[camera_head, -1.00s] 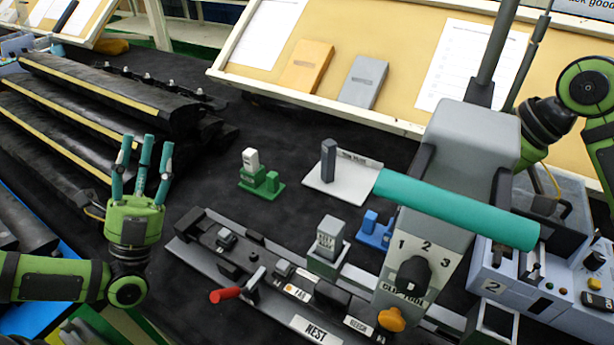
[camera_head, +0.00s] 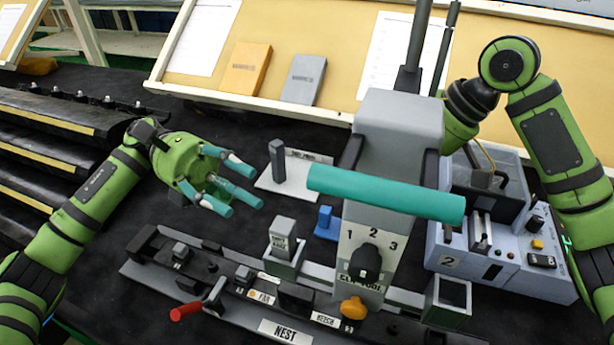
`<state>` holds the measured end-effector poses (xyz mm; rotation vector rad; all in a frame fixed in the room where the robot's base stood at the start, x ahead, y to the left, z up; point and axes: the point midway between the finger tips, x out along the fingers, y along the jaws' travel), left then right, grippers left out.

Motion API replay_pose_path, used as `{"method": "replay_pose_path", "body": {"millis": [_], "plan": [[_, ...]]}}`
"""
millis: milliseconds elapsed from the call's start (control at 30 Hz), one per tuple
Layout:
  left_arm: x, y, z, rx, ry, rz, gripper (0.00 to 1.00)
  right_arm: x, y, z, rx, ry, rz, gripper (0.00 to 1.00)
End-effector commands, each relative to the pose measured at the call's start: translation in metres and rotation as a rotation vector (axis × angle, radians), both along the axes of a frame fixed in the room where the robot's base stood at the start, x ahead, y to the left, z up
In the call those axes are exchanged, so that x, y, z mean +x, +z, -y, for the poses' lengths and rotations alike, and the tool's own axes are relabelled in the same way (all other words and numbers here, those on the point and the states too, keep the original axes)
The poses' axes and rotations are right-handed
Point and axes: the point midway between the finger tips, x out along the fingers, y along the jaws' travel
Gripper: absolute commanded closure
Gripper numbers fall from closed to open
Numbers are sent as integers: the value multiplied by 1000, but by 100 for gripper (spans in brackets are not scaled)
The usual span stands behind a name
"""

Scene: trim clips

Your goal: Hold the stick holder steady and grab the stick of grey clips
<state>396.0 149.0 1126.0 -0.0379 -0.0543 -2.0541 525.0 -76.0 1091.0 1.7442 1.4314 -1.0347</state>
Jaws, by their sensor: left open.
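A dark grey upright stick (camera_head: 277,161) stands on a white labelled plate (camera_head: 300,185). A lighter grey block (camera_head: 283,235) stands upright in a grey-green holder (camera_head: 283,264) behind the long fixture. I cannot tell for sure which is the stick of grey clips. My left gripper (camera_head: 232,190) is open and empty, its teal-tipped fingers pointing right, just left of the white plate and apart from both. My right arm (camera_head: 548,140) bends down behind the grey clip tool (camera_head: 398,130); its gripper does not show.
A thick teal bar (camera_head: 385,193) crosses the clip tool. A blue holder (camera_head: 327,222) stands left of the tool. The long fixture (camera_head: 235,305) with a red-handled lever (camera_head: 188,310) lies in front. A grey machine (camera_head: 510,250) stands at right, a tilted board (camera_head: 240,95) behind.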

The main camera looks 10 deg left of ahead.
Motion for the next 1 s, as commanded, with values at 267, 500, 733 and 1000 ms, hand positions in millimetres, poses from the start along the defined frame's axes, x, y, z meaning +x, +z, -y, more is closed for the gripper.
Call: {"method": "replay_pose_path", "body": {"millis": [267, 500, 733, 1000], "plan": [[92, -6, 51, 382, 207, 220, 51, 0, 0, 0, 0, 0, 0, 61], [159, -21, 79, 748, 371, 351, 51, 0, 0, 0, 0, 0, 0, 61], [163, -93, 78, 1097, 300, 387, 51, 0, 0, 0, 0, 0, 0, 61], [157, -126, 81, 1172, 261, 391, 51, 0, 0, 0, 0, 0, 0, 61]]}}
